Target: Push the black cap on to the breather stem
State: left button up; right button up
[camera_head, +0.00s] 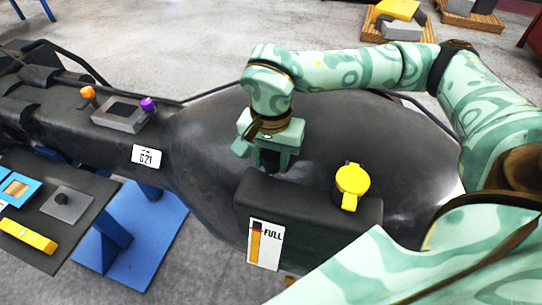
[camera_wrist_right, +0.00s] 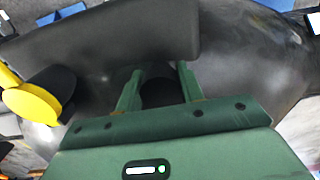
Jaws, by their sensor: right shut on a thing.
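My right gripper (camera_head: 271,164) points down at the back edge of the black box with the FULL gauge label. In the right wrist view its two green fingers (camera_wrist_right: 159,82) are closed on a dark round thing, which looks like the black cap (camera_wrist_right: 160,93). The cap is dark against a dark casting, so its edges are hard to make out. The breather stem cannot be made out; the gripper and cap may hide it. Whether the cap touches the stem cannot be told. My left gripper is not in view.
A yellow cap (camera_head: 352,180) stands on the black box (camera_head: 310,205), right of my gripper. A dark tray (camera_head: 85,222) with small parts lies at lower left.

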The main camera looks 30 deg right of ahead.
aim_at(271, 155)
jog(key=shift+f, duration=0.2)
jog(key=o, duration=0.9)
jog(key=shift+r, duration=0.1)
notch_tip(271, 155, up, 16)
jog(key=shift+r+b, duration=0.15)
jog(key=shift+b, duration=0.25)
